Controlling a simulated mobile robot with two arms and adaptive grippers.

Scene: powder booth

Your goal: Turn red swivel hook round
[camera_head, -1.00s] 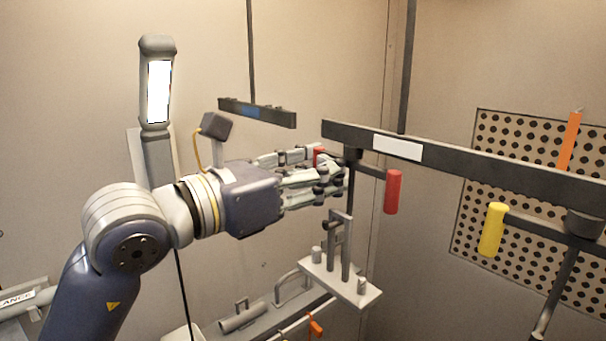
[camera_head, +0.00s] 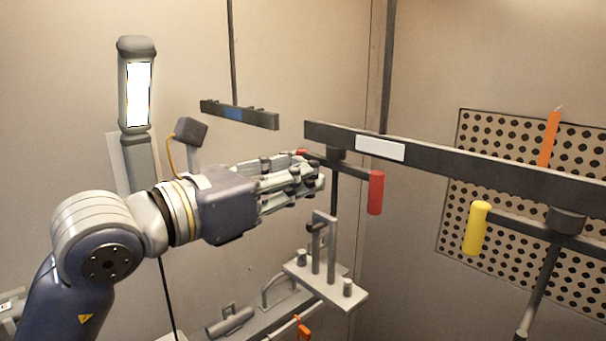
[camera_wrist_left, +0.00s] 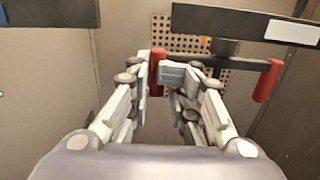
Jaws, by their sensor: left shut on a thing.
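The red swivel hook hangs under the dark overhead bar, with a dark crossarm and a red grip at each end. Its near red grip (camera_head: 376,192) hangs free at the right and also shows in the left wrist view (camera_wrist_left: 268,80). My left gripper (camera_head: 312,180) is shut on the other red grip (camera_wrist_left: 157,72), at the crossarm's left end. In the head view the fingers hide most of that grip; only its red top (camera_head: 301,153) shows. The left gripper also shows in the left wrist view (camera_wrist_left: 165,80), with the grip between its fingers. My right gripper is not in view.
The dark overhead bar (camera_head: 470,165) carries a white label and a second swivel hook with a yellow grip (camera_head: 477,228). A white fixture plate (camera_head: 325,283) with posts stands below the gripper. A perforated panel (camera_head: 480,150) is on the back right wall.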

